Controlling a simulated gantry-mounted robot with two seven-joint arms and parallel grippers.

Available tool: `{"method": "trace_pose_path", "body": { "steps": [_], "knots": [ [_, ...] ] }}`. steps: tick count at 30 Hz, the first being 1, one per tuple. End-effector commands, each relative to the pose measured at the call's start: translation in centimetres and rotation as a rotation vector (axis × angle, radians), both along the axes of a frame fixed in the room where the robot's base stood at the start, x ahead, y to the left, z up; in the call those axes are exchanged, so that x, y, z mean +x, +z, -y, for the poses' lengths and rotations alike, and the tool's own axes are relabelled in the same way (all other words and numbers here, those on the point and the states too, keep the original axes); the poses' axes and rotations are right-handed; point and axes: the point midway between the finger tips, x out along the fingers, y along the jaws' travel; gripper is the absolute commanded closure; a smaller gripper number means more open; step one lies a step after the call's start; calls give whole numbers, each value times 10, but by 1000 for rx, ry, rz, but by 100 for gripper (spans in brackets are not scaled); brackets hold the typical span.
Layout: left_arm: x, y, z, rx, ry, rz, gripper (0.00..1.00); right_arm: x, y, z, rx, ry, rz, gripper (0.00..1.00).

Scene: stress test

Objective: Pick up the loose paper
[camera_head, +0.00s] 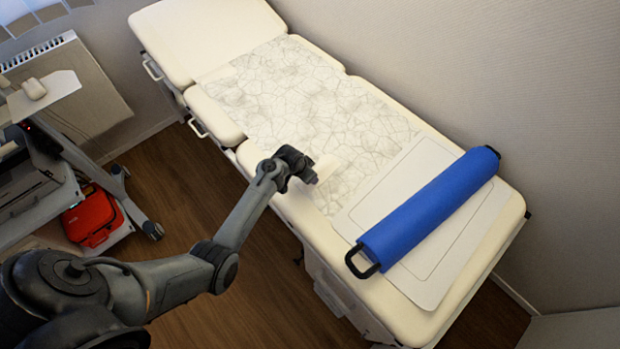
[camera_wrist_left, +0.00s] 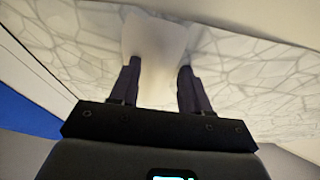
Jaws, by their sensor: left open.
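A long, thin paper sheet (camera_head: 310,95) with a grey crackle pattern lies along the padded exam table; the same pattern fills much of the left wrist view (camera_wrist_left: 255,75). A small, plain pale piece (camera_head: 327,167), seemingly of paper, shows at the sheet's near edge, beside my left gripper (camera_head: 312,178). In the left wrist view, this pale piece (camera_wrist_left: 153,38) reaches between the two dark fingers of my left gripper (camera_wrist_left: 157,68). The fingers are apart on either side of it. I cannot tell whether they touch it. My right gripper does not show.
The cream exam table (camera_head: 190,30) stands near the wall. A blue roll with black end handles (camera_head: 430,210) lies across a white pad (camera_head: 425,285) at its near end. A cart (camera_head: 125,195) and a red case (camera_head: 92,215) stand at left. Wooden floor between is clear.

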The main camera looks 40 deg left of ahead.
Motion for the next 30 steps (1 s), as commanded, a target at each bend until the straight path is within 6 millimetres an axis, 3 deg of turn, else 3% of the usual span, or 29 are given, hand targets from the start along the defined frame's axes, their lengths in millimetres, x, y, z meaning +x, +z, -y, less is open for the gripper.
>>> {"method": "trace_pose_path", "body": {
  "steps": [15, 24, 30],
  "knots": [
    [0, -1, 0, 0, 0, 0, 55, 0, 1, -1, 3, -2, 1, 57],
    [0, -1, 0, 0, 0, 0, 100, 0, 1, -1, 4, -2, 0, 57],
    [0, -1, 0, 0, 0, 0, 100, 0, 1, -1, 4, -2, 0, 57]
  ]
}}
